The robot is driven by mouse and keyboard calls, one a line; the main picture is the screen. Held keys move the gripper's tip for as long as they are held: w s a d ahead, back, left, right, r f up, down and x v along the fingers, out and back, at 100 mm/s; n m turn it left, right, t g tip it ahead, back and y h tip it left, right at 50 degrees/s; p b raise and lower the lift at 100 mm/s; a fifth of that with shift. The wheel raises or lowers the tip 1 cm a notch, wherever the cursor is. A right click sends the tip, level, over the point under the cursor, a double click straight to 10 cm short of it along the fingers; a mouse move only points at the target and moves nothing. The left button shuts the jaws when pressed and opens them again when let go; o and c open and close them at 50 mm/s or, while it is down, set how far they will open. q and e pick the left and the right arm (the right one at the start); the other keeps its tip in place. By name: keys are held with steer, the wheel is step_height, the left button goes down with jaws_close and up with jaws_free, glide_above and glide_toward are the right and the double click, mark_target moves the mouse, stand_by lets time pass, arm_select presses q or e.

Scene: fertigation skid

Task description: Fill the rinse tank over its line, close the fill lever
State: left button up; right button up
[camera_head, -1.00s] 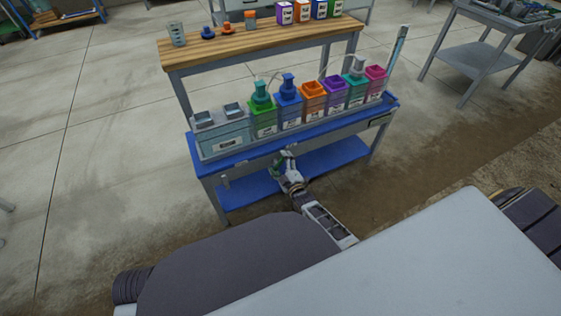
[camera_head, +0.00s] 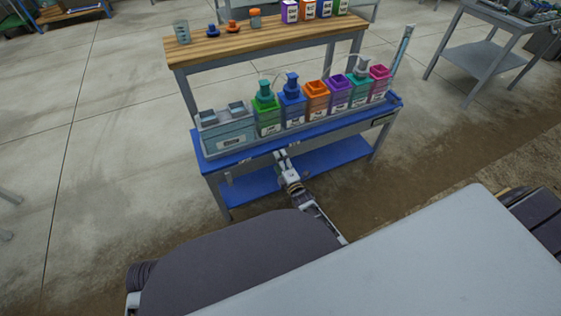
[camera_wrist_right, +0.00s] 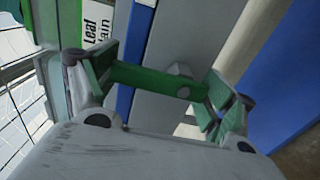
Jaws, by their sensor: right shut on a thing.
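A translucent grey-blue tank (camera_head: 222,133), apparently the rinse tank, stands at the left end of the blue-topped bench in the head view. Its label is too small to read, and I cannot make out its level or line. My right gripper (camera_head: 282,160) is at the bench's front edge, below the row of containers. In the right wrist view my right gripper (camera_wrist_right: 165,85) is shut on a green lever (camera_wrist_right: 145,77), whose bar spans between its fingers beside a grey panel. A grey round knob shows on the bar. My left gripper is not in view.
Several coloured dosing containers (camera_head: 317,98) stand in a row right of the tank. A wooden shelf (camera_head: 270,38) behind holds bottles and small caps. A blue lower shelf (camera_head: 325,168) lies under the bench. A partly cut-off label (camera_wrist_right: 97,30) shows near the lever.

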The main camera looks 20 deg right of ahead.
steer(key=shift+a, duration=0.1)
steer(key=o, duration=1.3)
steer(key=shift+o, duration=0.2)
steer(key=s, duration=1.2)
steer(key=shift+d, duration=0.25)
